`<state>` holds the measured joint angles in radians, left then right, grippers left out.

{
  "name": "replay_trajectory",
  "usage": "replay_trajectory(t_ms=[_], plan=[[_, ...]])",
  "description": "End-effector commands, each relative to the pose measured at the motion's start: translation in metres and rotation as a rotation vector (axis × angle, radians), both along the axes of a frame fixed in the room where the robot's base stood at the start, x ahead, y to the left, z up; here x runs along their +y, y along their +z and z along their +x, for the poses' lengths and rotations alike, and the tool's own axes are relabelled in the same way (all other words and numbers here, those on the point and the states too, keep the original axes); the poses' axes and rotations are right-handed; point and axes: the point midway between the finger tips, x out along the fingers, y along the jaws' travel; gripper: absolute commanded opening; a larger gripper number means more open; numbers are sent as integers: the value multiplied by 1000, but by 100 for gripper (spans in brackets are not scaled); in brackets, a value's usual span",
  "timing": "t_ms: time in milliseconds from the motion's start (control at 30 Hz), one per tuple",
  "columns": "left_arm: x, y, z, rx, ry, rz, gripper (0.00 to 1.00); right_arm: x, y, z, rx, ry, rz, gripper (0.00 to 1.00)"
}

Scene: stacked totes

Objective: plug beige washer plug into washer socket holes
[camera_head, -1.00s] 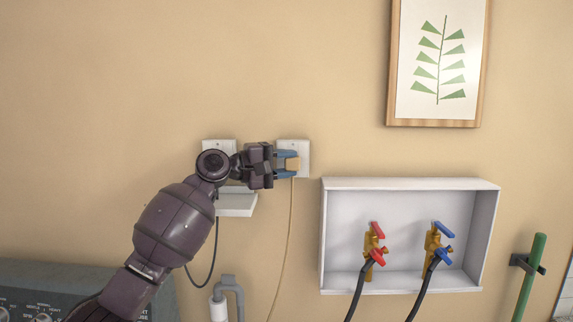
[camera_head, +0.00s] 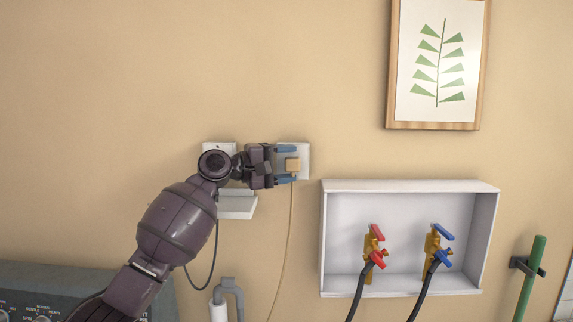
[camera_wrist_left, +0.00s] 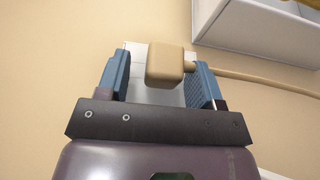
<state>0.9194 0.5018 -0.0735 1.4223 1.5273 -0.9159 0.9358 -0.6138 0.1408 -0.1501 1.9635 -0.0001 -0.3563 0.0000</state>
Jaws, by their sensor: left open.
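The beige washer plug (camera_head: 293,165) is at the right-hand white wall socket (camera_head: 303,151), with its cord hanging down. My left gripper (camera_head: 287,165) is open, with its blue fingers around the plug from the left. In the left wrist view, the plug (camera_wrist_left: 166,63) sits between the two spread fingers (camera_wrist_left: 160,84), nearer the right one, with a gap on its left. Part of the white socket plate (camera_wrist_left: 138,60) shows behind it. The prongs and socket holes are hidden, so I cannot tell how deep the plug sits. My right gripper is not in view.
A second white socket (camera_head: 219,148) is behind my left arm, with a small white shelf (camera_head: 237,207) below. A white recessed box (camera_head: 410,187) with red and blue taps is to the right. A grey pipe (camera_head: 228,285) stands below.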

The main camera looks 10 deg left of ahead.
Motion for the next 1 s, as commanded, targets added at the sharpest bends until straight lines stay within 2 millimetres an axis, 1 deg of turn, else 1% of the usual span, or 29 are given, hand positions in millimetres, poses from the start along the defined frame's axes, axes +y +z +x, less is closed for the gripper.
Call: replay_trajectory(t_ms=[33,367,467,600,733,1000], plan=[[0,-3,1,4,2,2,63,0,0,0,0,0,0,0],[0,-4,-1,4,2,3,63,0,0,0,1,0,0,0],[-1,-3,-6,4,1,3,63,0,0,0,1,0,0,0],[-4,-3,-20,1,0,3,63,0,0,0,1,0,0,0],[-4,-5,-20,0,1,1,63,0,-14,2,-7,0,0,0],[-12,-3,-62,-1,-1,3,63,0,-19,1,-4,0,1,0]])
